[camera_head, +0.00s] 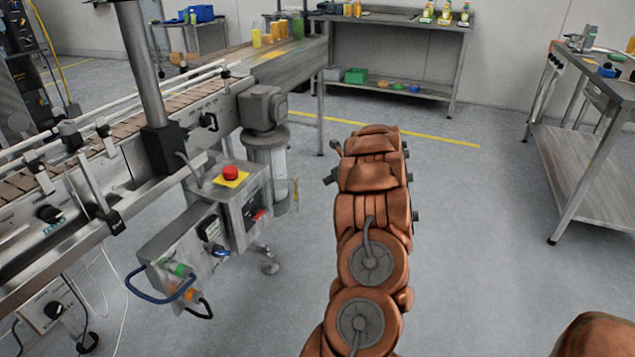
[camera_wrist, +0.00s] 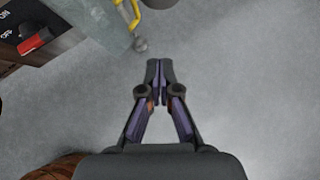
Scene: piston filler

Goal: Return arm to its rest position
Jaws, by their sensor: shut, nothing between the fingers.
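My gripper (camera_wrist: 159,68) shows in the wrist view with its fingertips together, shut and empty over bare grey floor. In the head view my orange-brown arm reaches forward over the open floor, to the right of the conveyor (camera_head: 110,135). My gripper cannot be made out in the head view, as the arm hides it. In the wrist view a machine corner with a red switch (camera_wrist: 36,41) lies to the upper left of the fingers, apart from them.
A control box with a red emergency button (camera_head: 230,173) juts out left of my arm. A workbench (camera_head: 590,150) stands at right. A back table (camera_head: 395,50) with a lower shelf stands by the wall. The floor between is clear.

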